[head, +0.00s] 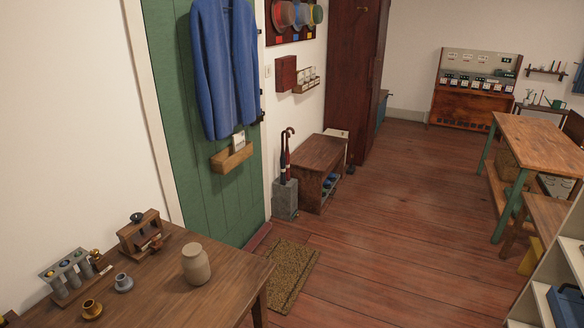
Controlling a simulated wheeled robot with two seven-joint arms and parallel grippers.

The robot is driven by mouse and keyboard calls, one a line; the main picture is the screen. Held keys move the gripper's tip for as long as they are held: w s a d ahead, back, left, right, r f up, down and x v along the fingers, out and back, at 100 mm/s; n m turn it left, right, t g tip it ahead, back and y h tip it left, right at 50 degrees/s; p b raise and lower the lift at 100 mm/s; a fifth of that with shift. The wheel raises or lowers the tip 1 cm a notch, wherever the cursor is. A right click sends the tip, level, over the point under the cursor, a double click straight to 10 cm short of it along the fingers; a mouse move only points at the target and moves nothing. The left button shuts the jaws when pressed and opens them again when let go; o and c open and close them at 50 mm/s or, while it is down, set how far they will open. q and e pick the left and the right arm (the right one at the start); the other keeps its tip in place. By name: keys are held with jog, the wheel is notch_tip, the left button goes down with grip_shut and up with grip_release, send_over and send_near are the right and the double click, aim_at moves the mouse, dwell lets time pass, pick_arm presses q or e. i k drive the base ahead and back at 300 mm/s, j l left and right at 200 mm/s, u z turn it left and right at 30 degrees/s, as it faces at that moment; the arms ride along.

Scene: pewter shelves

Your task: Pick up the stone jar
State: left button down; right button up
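The stone jar (196,265) is a beige, rounded jar with a narrower neck. It stands upright on the brown wooden table (222,291) at the lower left of the head view, near the table's right part. Neither of my grippers shows in this view, and nothing touches the jar.
On the same table, left of the jar, are a wooden grinder-like box (141,236), a grey cup (123,282), a brass cup (92,308) and a rack of tubes (69,275). White shelves (562,262) stand at the lower right. The wooden floor (400,262) between is clear.

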aim_at(195, 265)
jog(key=u, duration=0.65)
jog(key=i+l+u, duration=0.15)
jog(key=u, duration=0.3)
jog(key=i+l+u, duration=0.1)
jog(key=l+u, duration=0.25)
jog(key=u, duration=0.15)
jog(key=l+u, duration=0.3)
jog(key=u, duration=0.15)
jog(key=l+u, duration=0.45)
jog(key=i+j, duration=0.05)
jog(key=j, duration=0.05)
